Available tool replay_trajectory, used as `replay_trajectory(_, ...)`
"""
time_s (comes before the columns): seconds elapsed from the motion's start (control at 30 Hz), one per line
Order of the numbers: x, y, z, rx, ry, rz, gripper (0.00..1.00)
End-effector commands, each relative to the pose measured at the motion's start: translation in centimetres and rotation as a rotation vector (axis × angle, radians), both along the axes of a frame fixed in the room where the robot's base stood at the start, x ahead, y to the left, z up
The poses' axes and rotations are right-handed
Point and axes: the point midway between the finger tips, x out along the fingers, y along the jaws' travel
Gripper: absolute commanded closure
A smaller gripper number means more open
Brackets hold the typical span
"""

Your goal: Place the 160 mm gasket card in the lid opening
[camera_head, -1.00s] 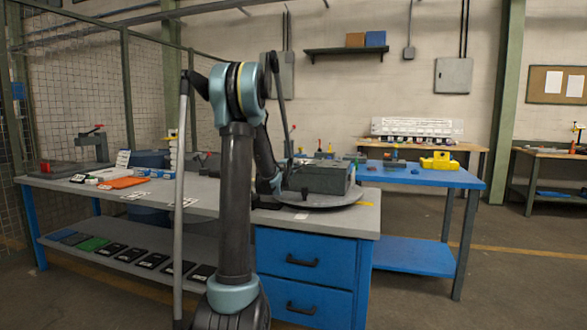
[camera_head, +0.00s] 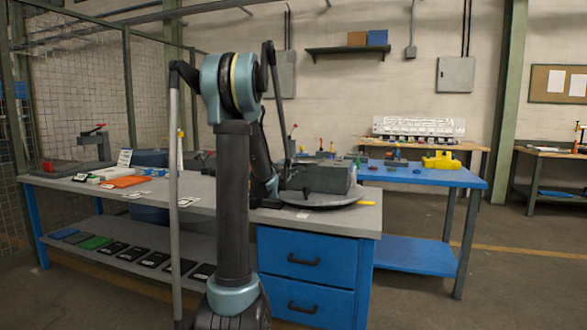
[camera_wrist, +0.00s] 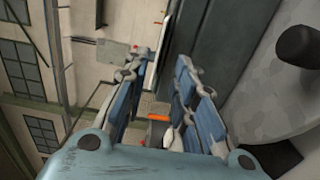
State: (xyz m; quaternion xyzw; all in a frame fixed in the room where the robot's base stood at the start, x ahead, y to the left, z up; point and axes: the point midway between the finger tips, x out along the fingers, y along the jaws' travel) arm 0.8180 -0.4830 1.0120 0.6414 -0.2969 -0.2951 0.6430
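A grey housing (camera_head: 327,177) sits on a round turntable (camera_head: 322,196) at the right end of the grey bench; I take it for the part with the lid opening, but the opening is not clear. Several dark cards (camera_head: 153,258) with pale labels lie in a row on the lower shelf; their sizes cannot be read, so I cannot pick out the 160 mm gasket card. My gripper is largely hidden by my arm in the head view, left of the housing. In the wrist view my gripper (camera_wrist: 162,75) has its blue-padded fingers apart, with no card visible between them.
The grey bench (camera_head: 225,206) carries an orange item (camera_head: 125,181) and white labels at left. A blue table (camera_head: 425,174) with a yellow part (camera_head: 441,161) stands at right. A green card (camera_head: 96,242) lies on the lower shelf. Wire mesh borders the left.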

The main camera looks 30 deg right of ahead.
Motion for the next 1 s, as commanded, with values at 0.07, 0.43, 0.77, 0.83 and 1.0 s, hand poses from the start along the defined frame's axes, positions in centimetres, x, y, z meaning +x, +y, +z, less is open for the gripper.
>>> replay_trajectory(0.07,-1.0,1.1,0.0,0.000,0.000,0.000,0.75)
replay_trajectory(0.43,-4.0,4.7,0.0,0.000,0.000,0.000,0.75)
replay_trajectory(0.77,-4.7,5.5,0.0,0.009,-0.006,-0.004,0.75)
replay_trajectory(0.83,-5.0,6.1,0.1,0.033,-0.022,-0.011,0.75)
replay_trajectory(1.0,-7.5,9.5,-0.1,0.171,-0.091,-0.059,0.75)
